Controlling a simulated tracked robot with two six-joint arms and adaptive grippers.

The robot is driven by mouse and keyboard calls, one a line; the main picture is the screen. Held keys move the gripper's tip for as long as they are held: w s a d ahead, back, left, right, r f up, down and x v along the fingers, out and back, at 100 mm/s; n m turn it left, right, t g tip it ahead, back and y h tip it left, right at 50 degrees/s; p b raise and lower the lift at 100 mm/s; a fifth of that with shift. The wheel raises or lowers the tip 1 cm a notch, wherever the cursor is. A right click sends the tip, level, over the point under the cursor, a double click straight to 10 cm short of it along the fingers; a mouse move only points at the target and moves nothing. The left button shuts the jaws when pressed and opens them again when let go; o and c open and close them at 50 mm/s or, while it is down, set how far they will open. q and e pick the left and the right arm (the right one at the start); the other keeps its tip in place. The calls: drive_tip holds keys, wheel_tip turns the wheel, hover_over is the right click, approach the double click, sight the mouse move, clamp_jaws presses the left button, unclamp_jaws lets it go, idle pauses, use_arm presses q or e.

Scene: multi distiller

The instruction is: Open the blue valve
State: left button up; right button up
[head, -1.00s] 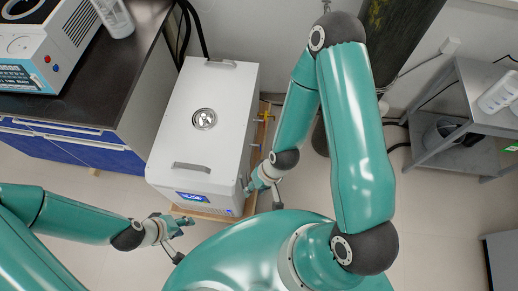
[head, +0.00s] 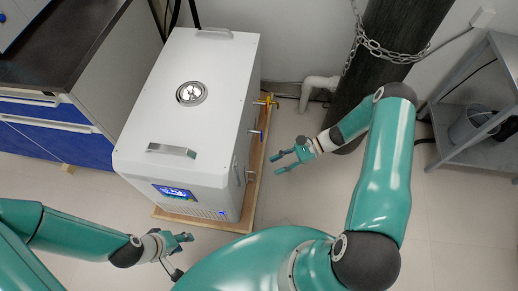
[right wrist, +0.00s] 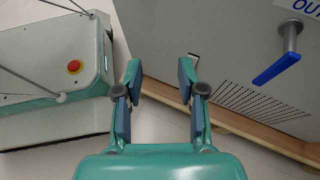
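The blue valve has a flat blue handle on a grey stem. It sits on the right side of the white machine (head: 190,85). The handle (right wrist: 276,69) shows at the upper right in the right wrist view, below a partly cut-off "OUT" label, and small in the head view (head: 258,134). My right gripper (head: 275,163) is open and empty, to the right of the machine and apart from it. In the right wrist view its fingers (right wrist: 160,78) are spread, left of the handle. My left gripper (head: 187,243) looks open and empty in front of the machine.
The machine stands on a wooden base (head: 200,222). A yellow valve handle (head: 267,102) is farther back on the same side. A chained dark cylinder (head: 390,70) and white pipe (head: 318,90) stand behind. A grey shelf (head: 480,150) is at the right. Floor between is clear.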

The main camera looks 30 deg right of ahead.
drive_tip(key=w+d+f+m+t+y+b, duration=0.1)
drive_tip(key=w+d+f+m+t+b, duration=0.2)
drive_tip(key=d, duration=0.4)
drive_tip(key=w+d+m+t+b, duration=0.1)
drive_tip(key=d+m+t+b, duration=0.1)
drive_tip(key=d+t+b, duration=0.4)
use_arm(q)
wheel_tip(320, 180, down, 10)
drive_tip(key=shift+f+p, duration=0.25)
drive_tip(key=shift+p, duration=0.2)
use_arm(e)
drive_tip(key=shift+g, duration=0.4)
drive_tip(key=x, duration=1.5)
drive_tip(key=shift+w+a+r, duration=0.15)
drive_tip(key=shift+w+a, duration=0.1)
drive_tip(key=shift+a, duration=0.05)
clamp_jaws()
